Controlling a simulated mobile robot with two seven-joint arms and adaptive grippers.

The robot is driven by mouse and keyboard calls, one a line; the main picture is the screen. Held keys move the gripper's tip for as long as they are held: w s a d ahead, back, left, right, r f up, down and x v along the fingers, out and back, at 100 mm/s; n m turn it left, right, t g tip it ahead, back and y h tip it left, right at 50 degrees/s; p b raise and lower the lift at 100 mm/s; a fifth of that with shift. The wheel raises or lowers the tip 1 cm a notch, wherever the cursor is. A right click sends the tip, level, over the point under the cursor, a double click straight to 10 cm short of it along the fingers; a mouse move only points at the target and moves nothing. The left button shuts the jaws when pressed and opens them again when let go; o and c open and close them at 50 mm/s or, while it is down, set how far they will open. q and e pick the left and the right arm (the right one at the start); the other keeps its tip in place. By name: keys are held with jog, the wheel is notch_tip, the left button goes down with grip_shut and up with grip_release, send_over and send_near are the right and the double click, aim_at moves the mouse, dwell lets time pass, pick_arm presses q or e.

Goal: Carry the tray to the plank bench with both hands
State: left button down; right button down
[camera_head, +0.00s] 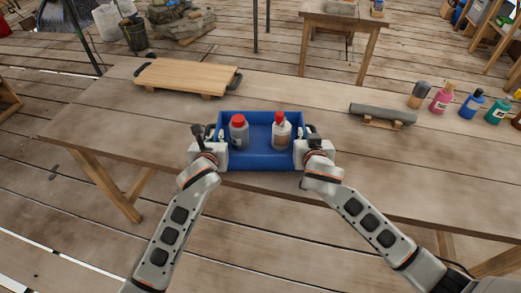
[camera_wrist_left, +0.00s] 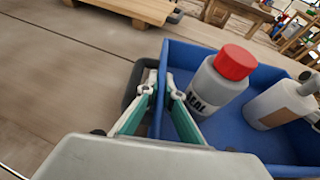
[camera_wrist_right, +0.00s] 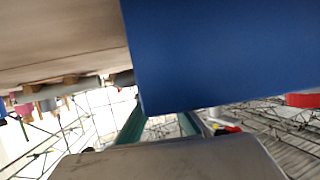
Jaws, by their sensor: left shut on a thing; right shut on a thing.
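The blue tray (camera_head: 258,163) is at the near edge of the long plank-topped table (camera_head: 150,120). It looks level and holds a grey bottle with a red cap (camera_head: 239,133) and a white bottle with a red top (camera_head: 280,134). My left gripper (camera_head: 211,148) is shut at the tray's left end; the left wrist view shows its fingers (camera_wrist_left: 160,92) at the dark handle and tray wall. My right gripper (camera_head: 311,147) is shut at the right end, its hold largely hidden by blue wall (camera_wrist_right: 220,55) in the right wrist view. I cannot tell whether the tray touches the tabletop.
A wooden board with dark handles (camera_head: 186,76) lies at the table's back left. A grey cylinder on a wooden rest (camera_head: 383,113) and several paint bottles (camera_head: 470,106) stand right. A smaller wooden table (camera_head: 343,22) stands behind. Tabletop left of the tray is clear.

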pick_arm(q)
jog(key=c, duration=2.6)
grip_release()
jog(key=shift+a+f, duration=0.1)
jog(key=shift+f, duration=0.2)
jog(key=shift+c, duration=0.2)
pick_arm(e)
jog(key=c, duration=2.6)
grip_release()
jog(key=shift+d+f, duration=0.1)
jog(key=shift+f, duration=0.25)
jog(key=shift+c, duration=0.2)
pick_arm(q)
jog(key=o, duration=0.4)
jog(key=shift+r, duration=0.1)
pick_arm(e)
jog(key=o, duration=0.4)
jog(key=shift+r, duration=0.1)
pick_arm(q)
jog(key=shift+r, duration=0.1)
pick_arm(e)
jog(key=shift+r, duration=0.15)
